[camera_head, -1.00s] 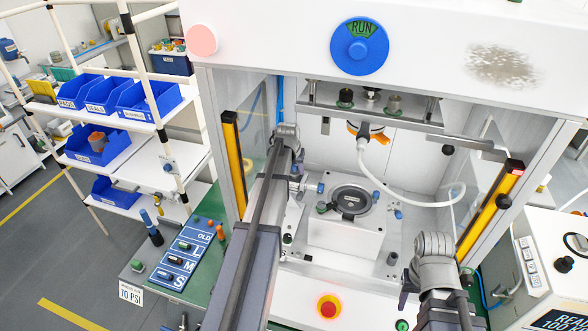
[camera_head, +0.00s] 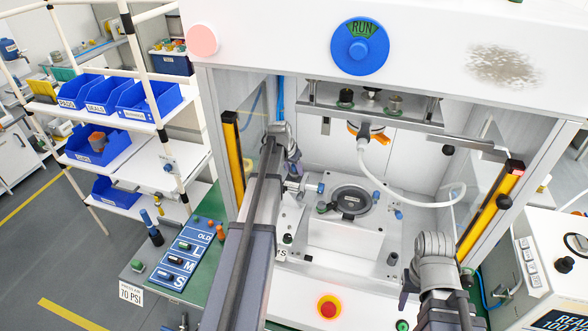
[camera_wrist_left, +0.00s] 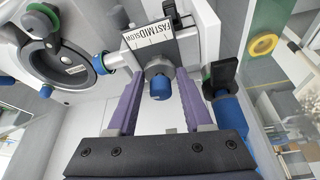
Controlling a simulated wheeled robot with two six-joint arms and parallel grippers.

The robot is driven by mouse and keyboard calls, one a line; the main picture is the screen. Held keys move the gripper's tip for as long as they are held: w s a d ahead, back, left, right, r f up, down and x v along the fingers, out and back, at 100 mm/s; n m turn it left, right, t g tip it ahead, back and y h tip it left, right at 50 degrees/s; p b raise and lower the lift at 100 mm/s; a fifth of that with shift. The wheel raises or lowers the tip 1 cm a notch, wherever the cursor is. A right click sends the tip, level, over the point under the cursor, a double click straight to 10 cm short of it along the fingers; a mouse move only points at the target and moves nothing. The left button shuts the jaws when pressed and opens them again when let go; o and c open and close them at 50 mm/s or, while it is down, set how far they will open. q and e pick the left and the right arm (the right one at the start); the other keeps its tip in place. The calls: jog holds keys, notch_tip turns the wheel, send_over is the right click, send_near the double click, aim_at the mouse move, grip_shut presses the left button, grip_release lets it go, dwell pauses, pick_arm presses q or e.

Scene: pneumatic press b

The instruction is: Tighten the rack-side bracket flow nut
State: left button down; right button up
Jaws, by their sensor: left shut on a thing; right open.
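The rack-side bracket flow nut (camera_wrist_left: 158,68) is a grey knurled collar with a blue end, below a white FAST/MID/SLOW scale plate (camera_wrist_left: 158,42) in the left wrist view. My left gripper (camera_wrist_left: 160,75) has its purple fingers on either side of the nut and is shut on it. In the head view, my left gripper (camera_head: 293,172) is inside the press at the left, beside the bracket; the nut is mostly hidden there by my arm. My right gripper (camera_head: 405,288) is open, low at the front right of the press, with its fingers only partly visible.
A round black gauge-like fixture (camera_head: 352,200) stands on the white press block. A white hose (camera_head: 410,203) loops at the right. Yellow light curtains (camera_head: 232,160) flank the opening. A red button (camera_head: 329,307) is at the front. Blue bins (camera_head: 148,100) fill the left rack.

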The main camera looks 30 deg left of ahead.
pick_arm(q)
jog(key=m, duration=0.1)
jog(key=m+h, duration=0.1)
jog(key=m, duration=0.2)
jog(key=shift+w+a+h, duration=0.15)
jog(key=shift+a+h, duration=0.1)
jog(key=shift+h, duration=0.05)
jog(key=shift+a+m+g+h, duration=0.1)
jog(key=shift+m+g+h, duration=0.35)
jog(key=shift+m, duration=1.25)
jog(key=shift+c, duration=1.5)
grip_release()
jog(key=shift+r, duration=0.15)
